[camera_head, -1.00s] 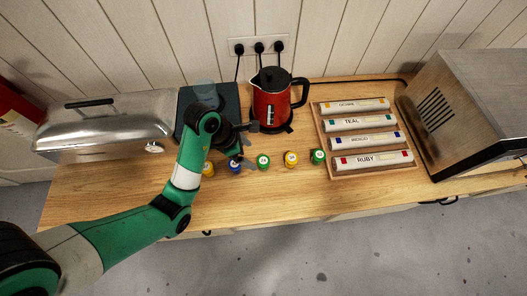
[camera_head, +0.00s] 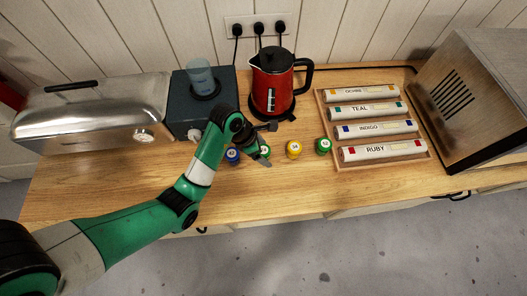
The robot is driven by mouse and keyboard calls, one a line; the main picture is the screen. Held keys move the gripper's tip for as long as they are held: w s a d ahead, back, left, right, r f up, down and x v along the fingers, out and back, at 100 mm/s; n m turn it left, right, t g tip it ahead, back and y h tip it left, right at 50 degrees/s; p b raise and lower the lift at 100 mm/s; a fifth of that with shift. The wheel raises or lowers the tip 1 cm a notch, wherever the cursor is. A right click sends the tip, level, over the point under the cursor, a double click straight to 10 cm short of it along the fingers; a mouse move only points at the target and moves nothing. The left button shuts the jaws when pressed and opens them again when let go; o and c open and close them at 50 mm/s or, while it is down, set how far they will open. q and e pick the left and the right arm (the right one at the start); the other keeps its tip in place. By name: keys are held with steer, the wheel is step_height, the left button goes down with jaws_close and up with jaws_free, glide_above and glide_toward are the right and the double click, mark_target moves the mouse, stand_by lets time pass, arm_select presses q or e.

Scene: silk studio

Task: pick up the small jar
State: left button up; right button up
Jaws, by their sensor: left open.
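Several small jars with coloured sides and pale round tops stand in a row along the worktop. A blue jar (camera_head: 232,155) is left of my left gripper (camera_head: 268,146). A green jar (camera_head: 265,151) is partly hidden behind the open fingers; whether they touch it cannot be told. A yellow jar (camera_head: 293,149) and another green jar (camera_head: 323,146) stand clear to the right. Which one is the small jar of the task cannot be told. My right gripper is out of view.
A red kettle (camera_head: 271,89) stands behind the jars. A wooden tray (camera_head: 429,158) with labelled rolls is at right, beside a metal oven-like box (camera_head: 490,90). A dark device (camera_head: 178,112) and a metal lidded appliance (camera_head: 90,110) are at left. The front worktop is clear.

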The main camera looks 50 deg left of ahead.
arm_select(q)
jaws_close()
stand_by(0.4)
